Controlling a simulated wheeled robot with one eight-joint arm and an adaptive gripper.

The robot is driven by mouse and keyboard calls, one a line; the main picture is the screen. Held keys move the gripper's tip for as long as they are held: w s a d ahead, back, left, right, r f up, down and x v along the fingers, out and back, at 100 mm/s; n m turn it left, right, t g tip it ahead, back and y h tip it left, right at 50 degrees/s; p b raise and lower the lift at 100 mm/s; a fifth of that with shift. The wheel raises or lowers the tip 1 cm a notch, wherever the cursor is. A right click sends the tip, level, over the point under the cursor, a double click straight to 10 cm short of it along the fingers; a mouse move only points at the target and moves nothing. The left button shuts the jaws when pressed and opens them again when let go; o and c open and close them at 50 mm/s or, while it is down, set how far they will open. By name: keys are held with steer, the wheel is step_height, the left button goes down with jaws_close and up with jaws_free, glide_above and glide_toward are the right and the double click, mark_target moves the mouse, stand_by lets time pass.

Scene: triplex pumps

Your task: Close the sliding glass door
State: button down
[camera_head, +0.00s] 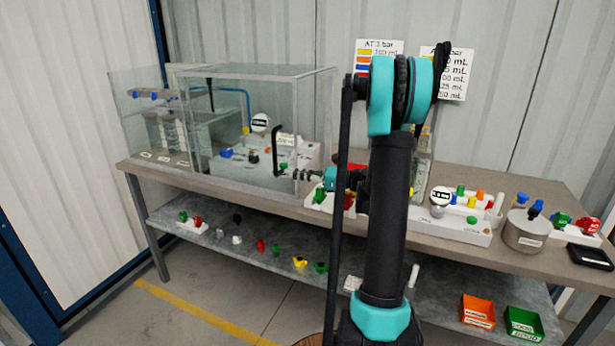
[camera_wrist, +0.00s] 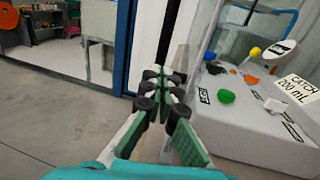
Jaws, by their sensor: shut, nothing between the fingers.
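The glass enclosure (camera_head: 323,75) stands on the left half of the bench. A glass panel with a black upright handle (camera_head: 279,150) is at its front right; I take this for the sliding door. My gripper (camera_head: 298,175) is just right of the handle, by the enclosure's front right edge, pointing left. In the wrist view my gripper (camera_wrist: 166,78) has its fingers together with nothing between them. A pale upright edge strip (camera_wrist: 184,60) runs close beside the fingertips. I cannot tell whether they touch it.
A white block with a "CATCH 200 mL" label (camera_wrist: 298,88) shows right of the fingers in the wrist view. Pump parts (camera_head: 460,215) and a round metal pot (camera_head: 526,232) stand on the bench's right. The lower shelf (camera_head: 270,225) holds small coloured parts.

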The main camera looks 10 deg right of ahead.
mark_target(278, 172)
steer(key=shift+x, duration=1.5)
steer(key=shift+w+a, duration=0.25)
steer(key=shift+a, duration=0.2)
steer(key=w+d+x, duration=0.1)
steer(key=w+x, duration=0.1)
steer(key=x, duration=1.3)
steer(key=w+d+x, duration=0.1)
steer(key=w+x, duration=0.2)
steer(key=x, duration=1.2)
steer(key=w+d+x, duration=0.1)
steer(key=w+x, duration=0.2)
steer(key=x, duration=1.2)
steer(key=shift+d, duration=0.35)
steer(key=shift+d+f, duration=0.1)
